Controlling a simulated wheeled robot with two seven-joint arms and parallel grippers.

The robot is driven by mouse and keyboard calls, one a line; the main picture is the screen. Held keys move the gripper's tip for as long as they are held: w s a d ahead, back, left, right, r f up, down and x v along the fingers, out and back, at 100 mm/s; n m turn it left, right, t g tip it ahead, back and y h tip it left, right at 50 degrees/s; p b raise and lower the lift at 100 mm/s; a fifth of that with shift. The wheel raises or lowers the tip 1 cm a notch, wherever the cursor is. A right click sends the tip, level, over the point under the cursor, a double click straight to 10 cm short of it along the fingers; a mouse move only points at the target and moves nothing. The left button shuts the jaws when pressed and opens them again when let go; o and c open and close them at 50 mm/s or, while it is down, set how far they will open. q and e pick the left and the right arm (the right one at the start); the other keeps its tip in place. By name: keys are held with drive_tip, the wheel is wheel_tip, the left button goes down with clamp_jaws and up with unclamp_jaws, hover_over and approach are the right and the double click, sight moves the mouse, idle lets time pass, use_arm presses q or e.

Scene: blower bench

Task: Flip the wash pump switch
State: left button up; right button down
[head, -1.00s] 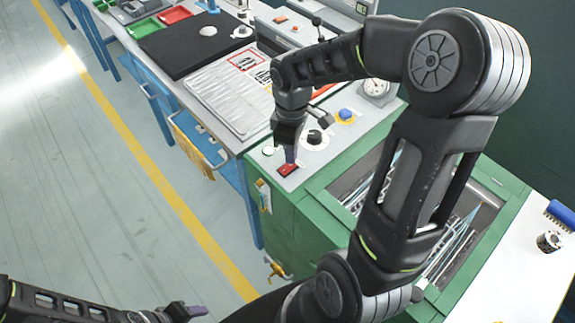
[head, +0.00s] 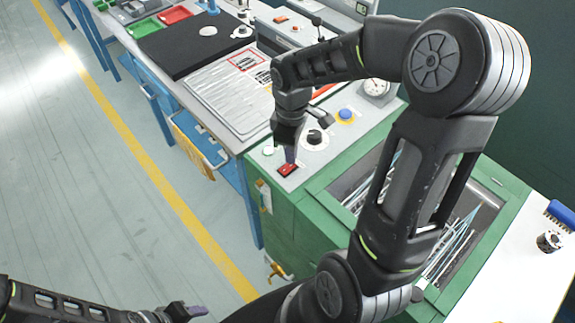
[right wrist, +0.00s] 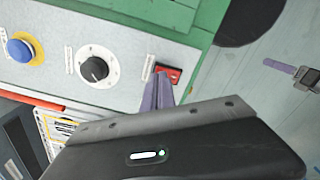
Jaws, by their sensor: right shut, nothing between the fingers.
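The wash pump switch seems to be the red rocker (head: 288,170) on the grey panel (head: 318,152) at the green machine's near left corner. It also shows in the right wrist view as a red rocker in a dark frame (right wrist: 173,73). My right gripper (head: 290,154) is shut and empty, pointing down at the switch. In the right wrist view its fingertips (right wrist: 160,80) overlap the rocker's left edge; whether they touch cannot be told. My left gripper (head: 197,310) is low at the bottom edge, away from the machine; its jaw opening cannot be made out.
A black knob (right wrist: 94,69) and a blue button (right wrist: 20,50) sit on the same panel beside the switch. A gauge (head: 375,88) stands behind. The green machine's open basin (head: 490,190) lies to the right. A workbench with a black mat (head: 185,45) is at upper left.

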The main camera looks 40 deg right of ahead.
drive_tip(key=shift+f+b, duration=0.7)
drive_tip(key=shift+f, duration=0.2)
idle(0.4)
drive_tip(key=shift+r, duration=0.15)
wheel_tip(320, 180, up, 7)
drive_tip(key=p, duration=0.5)
drive_tip(key=shift+p, duration=0.4)
